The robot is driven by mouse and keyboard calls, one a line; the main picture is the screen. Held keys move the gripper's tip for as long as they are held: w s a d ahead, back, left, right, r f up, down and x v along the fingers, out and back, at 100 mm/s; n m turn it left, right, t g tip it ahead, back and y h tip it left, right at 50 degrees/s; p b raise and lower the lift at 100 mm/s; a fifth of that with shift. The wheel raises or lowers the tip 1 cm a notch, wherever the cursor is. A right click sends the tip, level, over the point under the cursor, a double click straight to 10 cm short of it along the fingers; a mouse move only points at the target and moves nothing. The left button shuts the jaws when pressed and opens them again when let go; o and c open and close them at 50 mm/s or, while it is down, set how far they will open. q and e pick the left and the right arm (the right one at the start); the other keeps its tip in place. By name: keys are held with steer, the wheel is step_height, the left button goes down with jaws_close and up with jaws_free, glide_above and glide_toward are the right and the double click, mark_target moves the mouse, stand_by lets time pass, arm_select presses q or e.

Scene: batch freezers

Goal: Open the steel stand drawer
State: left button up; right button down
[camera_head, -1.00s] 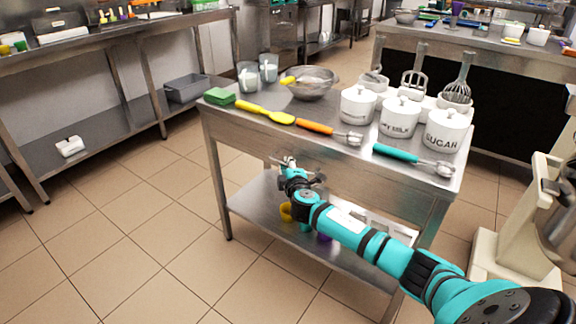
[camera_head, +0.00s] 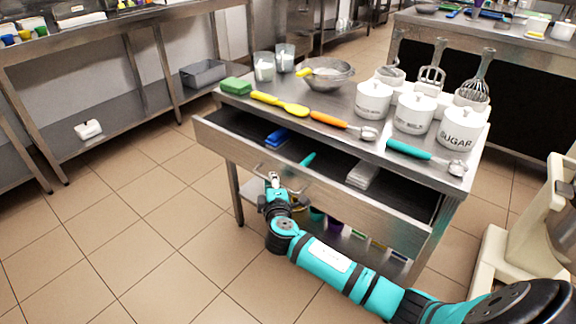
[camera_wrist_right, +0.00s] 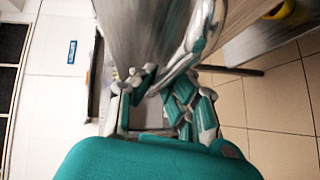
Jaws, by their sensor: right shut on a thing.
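The steel stand drawer (camera_head: 360,206) is pulled out toward me from under the steel table's top, and its inside shows. In it lie a blue item (camera_head: 277,137), a teal item (camera_head: 307,159) and a pale stack (camera_head: 362,175). My right gripper (camera_head: 273,180) is at the drawer front, shut on the bar handle (camera_head: 290,186). In the right wrist view the fingers (camera_wrist_right: 160,92) close around the curved metal handle (camera_wrist_right: 192,48), with the drawer front beside it. My left gripper is not in view.
The steel stand's top (camera_head: 320,110) holds a green sponge (camera_head: 236,85), a bowl (camera_head: 326,74), scoops and white canisters (camera_head: 413,113). A cream machine (camera_head: 530,235) stands at the right.

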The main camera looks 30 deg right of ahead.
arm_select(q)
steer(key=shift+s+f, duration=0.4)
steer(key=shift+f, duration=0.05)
arm_select(e)
steer(key=s+a, duration=0.3)
steer(key=a, duration=0.6)
steer(key=shift+s+a+r, duration=0.2)
steer(key=shift+s+a, duration=0.05)
steer(key=shift+s, duration=0.15)
steer(key=c, duration=1.4)
jaws_free()
steer(key=shift+f, duration=0.1)
steer(key=v, duration=1.2)
steer(key=shift+s, duration=0.1)
